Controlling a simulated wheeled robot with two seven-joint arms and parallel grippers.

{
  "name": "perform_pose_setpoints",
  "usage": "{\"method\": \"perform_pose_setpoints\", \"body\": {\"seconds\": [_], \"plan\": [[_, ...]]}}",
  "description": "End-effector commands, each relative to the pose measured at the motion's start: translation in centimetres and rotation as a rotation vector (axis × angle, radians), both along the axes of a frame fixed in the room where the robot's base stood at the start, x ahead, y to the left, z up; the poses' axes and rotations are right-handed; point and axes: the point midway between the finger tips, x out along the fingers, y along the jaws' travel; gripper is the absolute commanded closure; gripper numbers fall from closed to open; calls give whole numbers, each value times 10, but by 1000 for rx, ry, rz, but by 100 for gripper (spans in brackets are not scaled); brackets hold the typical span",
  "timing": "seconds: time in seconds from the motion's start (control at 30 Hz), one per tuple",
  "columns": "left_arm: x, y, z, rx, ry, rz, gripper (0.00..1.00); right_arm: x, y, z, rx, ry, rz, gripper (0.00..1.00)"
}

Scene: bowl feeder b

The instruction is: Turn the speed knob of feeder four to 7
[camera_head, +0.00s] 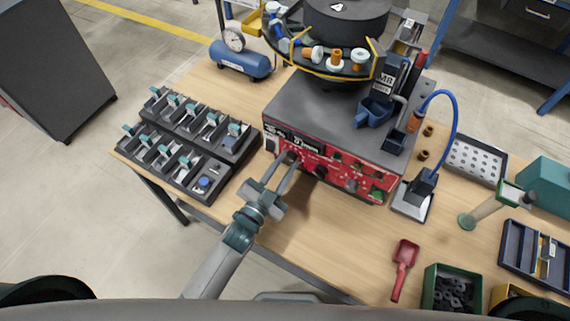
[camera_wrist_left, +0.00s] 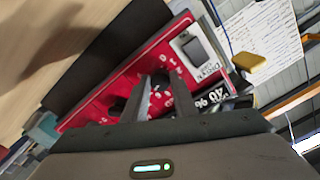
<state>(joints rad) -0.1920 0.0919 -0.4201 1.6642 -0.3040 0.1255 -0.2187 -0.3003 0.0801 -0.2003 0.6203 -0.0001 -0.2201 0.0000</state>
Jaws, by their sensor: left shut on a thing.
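The feeder's red front panel (camera_head: 341,180) faces me below its dark housing, with several knobs, switches and small displays on it. My left gripper (camera_head: 294,158) reaches the left part of this panel, and its fingers are shut on a dark knob just below the displays. In the left wrist view the left gripper (camera_wrist_left: 149,98) has its fingertips at the red panel (camera_wrist_left: 118,93), around the knob, with white dial marks beside it. The gripped knob is mostly hidden by the fingers, and its pointer setting cannot be read. A second black knob (camera_head: 320,172) sits to the right. My right gripper is not in view.
The bowl (camera_head: 345,25) with parts on its track stands on the housing. A dark tray rack (camera_head: 186,145) lies left of the feeder. A red scoop (camera_head: 404,262) and a green bin (camera_head: 452,290) lie at the front right. Bare table (camera_head: 330,235) lies before the panel.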

Motion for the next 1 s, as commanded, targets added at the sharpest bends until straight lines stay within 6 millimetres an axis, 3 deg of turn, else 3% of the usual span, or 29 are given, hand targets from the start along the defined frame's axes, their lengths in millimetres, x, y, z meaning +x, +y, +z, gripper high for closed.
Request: {"method": "perform_pose_setpoints", "body": {"seconds": [0.03,0.07,0.1,0.13,0.67,1.0], "plan": [[-1,0,-2,1,4,0,97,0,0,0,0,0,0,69],[-1,0,-2,1,4,0,68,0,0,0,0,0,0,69],[-1,0,-2,1,4,0,58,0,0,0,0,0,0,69],[-1,0,-2,1,4,0,56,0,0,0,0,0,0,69],[-10,6,-2,-1,1,1,56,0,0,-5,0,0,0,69],[-60,30,-5,1,4,0,56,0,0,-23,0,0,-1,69]]}}
